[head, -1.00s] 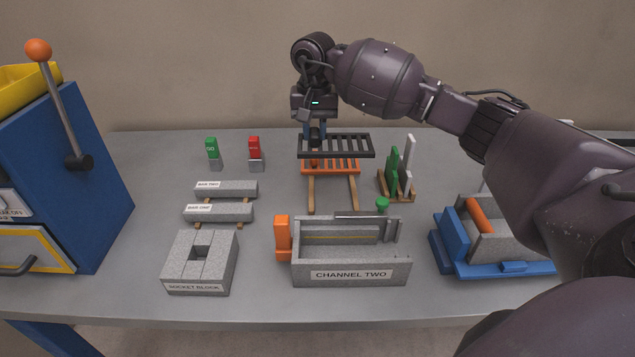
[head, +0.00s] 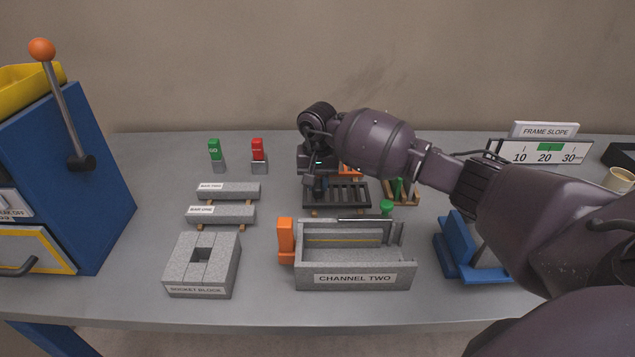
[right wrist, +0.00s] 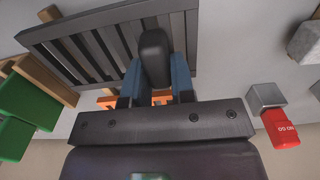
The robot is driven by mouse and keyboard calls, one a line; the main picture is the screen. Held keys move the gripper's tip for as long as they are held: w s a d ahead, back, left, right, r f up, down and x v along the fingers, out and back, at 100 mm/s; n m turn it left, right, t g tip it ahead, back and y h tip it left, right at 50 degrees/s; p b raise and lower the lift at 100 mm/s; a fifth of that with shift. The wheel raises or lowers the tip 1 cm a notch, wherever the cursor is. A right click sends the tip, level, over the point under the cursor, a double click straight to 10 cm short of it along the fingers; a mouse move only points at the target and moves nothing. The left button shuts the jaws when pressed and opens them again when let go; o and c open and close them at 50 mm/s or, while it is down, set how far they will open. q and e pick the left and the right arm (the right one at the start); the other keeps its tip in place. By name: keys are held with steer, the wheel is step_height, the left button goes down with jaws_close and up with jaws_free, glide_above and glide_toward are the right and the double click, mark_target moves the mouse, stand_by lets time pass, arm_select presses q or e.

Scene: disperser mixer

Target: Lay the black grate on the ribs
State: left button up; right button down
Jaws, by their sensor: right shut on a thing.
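The black grate (head: 338,207) is a flat slatted frame, held roughly level behind the channel two block (head: 352,279) in the head view. It also shows in the right wrist view (right wrist: 100,20). My right gripper (head: 314,188) is shut on the grate near its left end; its blue fingers (right wrist: 157,75) show in the right wrist view. The channel two block is a grey open trough with a yellow line inside; I cannot make out distinct ribs in it. An orange piece (head: 350,171) lies behind the grate, mostly hidden by my arm. My left gripper is not in view.
A green knob (head: 387,206) stands at the channel's back. An orange block (head: 286,240) stands at its left. Grey bars (head: 221,215) and a socket block (head: 201,264) are further left.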

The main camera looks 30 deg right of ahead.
steer(key=shift+f, duration=0.1)
steer(key=shift+f+b, duration=0.3)
steer(key=shift+f, duration=0.05)
steer(key=c, duration=1)
jaws_free()
steer(key=shift+o, duration=0.2)
steer(key=shift+r+p, duration=0.4)
steer(key=shift+r, duration=0.2)
step_height(320, 180, up, 12)
steer(key=shift+f, duration=0.15)
